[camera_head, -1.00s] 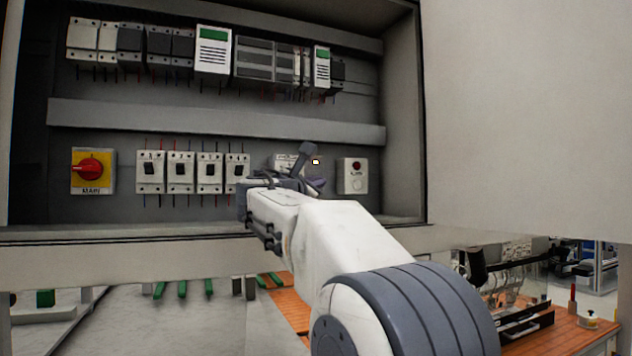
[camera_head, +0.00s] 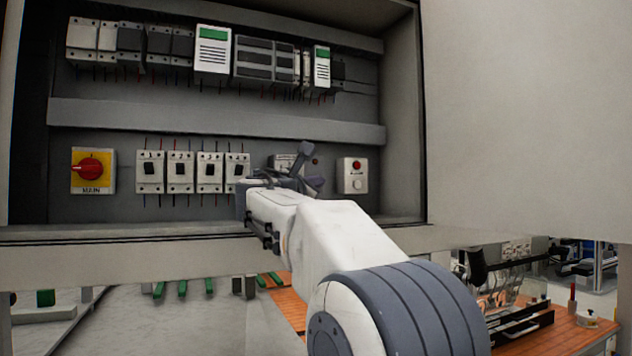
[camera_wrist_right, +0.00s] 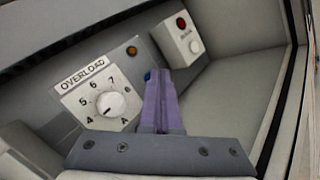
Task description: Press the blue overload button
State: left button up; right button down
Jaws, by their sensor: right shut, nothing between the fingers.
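The blue button (camera_wrist_right: 147,76) shows as a small blue spot in the right wrist view, mostly hidden by my fingers. It sits on the overload unit, right of the white dial (camera_wrist_right: 111,104) labelled OVERLOAD and below an amber lamp (camera_wrist_right: 132,51). My right gripper (camera_wrist_right: 156,76) is shut and empty, its purple fingertips right at the button. I cannot tell whether they touch it. In the head view my right gripper (camera_head: 315,183) is in front of the overload unit (camera_head: 284,160) and hides the button. My left gripper is not in view.
A box with a red lamp and white button (camera_head: 353,175) is just right of my gripper. Several breakers (camera_head: 195,172) and the yellow MAIN switch (camera_head: 93,170) are to the left.

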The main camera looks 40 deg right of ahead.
jog(key=shift+s+a+b, duration=0.2)
jog(key=shift+s+b, duration=0.15)
jog(key=shift+s, duration=0.35)
jog(key=shift+s+a+f+b, duration=0.1)
jog(key=shift+s+a+b, duration=0.1)
jog(key=shift+s+b, duration=0.5)
jog(key=shift+s+a+b, duration=0.2)
jog(key=shift+s+b, duration=0.1)
jog(key=shift+s, duration=0.8)
jog(key=shift+s+a, duration=0.15)
jog(key=shift+s, duration=0.5)
